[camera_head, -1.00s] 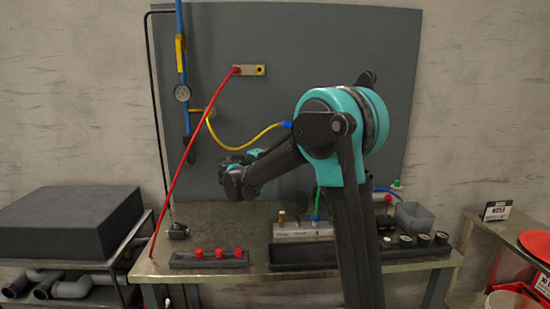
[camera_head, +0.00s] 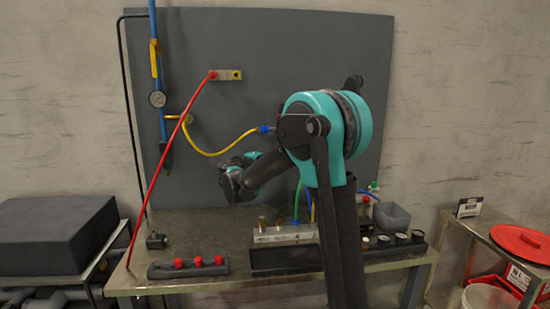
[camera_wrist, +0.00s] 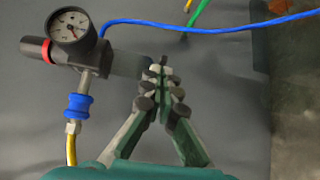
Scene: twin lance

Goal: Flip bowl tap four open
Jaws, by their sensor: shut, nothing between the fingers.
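My gripper (camera_wrist: 164,70) shows in the wrist view, its fingers drawn together at the tips with nothing between them. To its left is a dial gauge (camera_wrist: 70,27) on a dark body with a red ring (camera_wrist: 36,50). A dark cylinder (camera_wrist: 130,64) extends from this body to behind the fingertips; I cannot tell whether they touch. I cannot pick out a tap marked four. In the head view my arm crosses before the back panel, and its joint covers whatever is behind it. A metal block (camera_head: 285,235) with brass fittings stands on the bench, partly hidden.
A yellow hose (camera_head: 208,153) and a red hose (camera_head: 170,170) cross the panel. A blue hose (camera_wrist: 235,28) passes beyond the fingers. A black rack with red knobs (camera_head: 198,262) lies at the bench front. A grey bin (camera_head: 393,215) stands at right.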

